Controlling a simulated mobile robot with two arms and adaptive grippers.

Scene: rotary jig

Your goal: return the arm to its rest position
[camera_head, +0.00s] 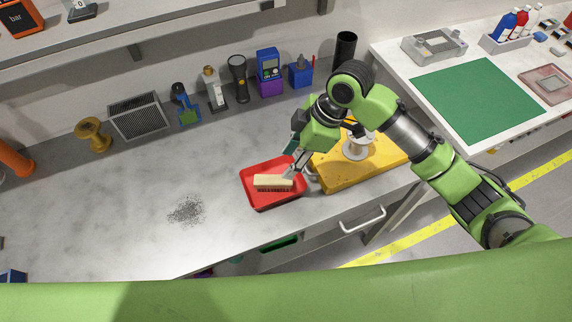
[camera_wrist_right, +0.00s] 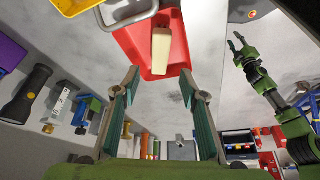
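My right arm comes in from the right in the head view, and its gripper (camera_head: 292,172) is just over the right end of a brush (camera_head: 270,181). The brush has a pale wooden back and dark bristles and lies in a red tray (camera_head: 262,204). In the right wrist view, my right gripper (camera_wrist_right: 161,82) has its fingers wide apart with nothing between them. The brush (camera_wrist_right: 161,52) and tray (camera_wrist_right: 178,62) are beyond the fingertips. My left gripper (camera_wrist_right: 236,42) shows only in this wrist view, its fingers apart and empty.
A yellow block-like fixture (camera_head: 345,176) with a round metal part stands right of the tray. Dark debris (camera_head: 187,210) lies on the grey bench. A flashlight (camera_head: 238,78), a mesh box (camera_head: 138,116) and other tools line the wall.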

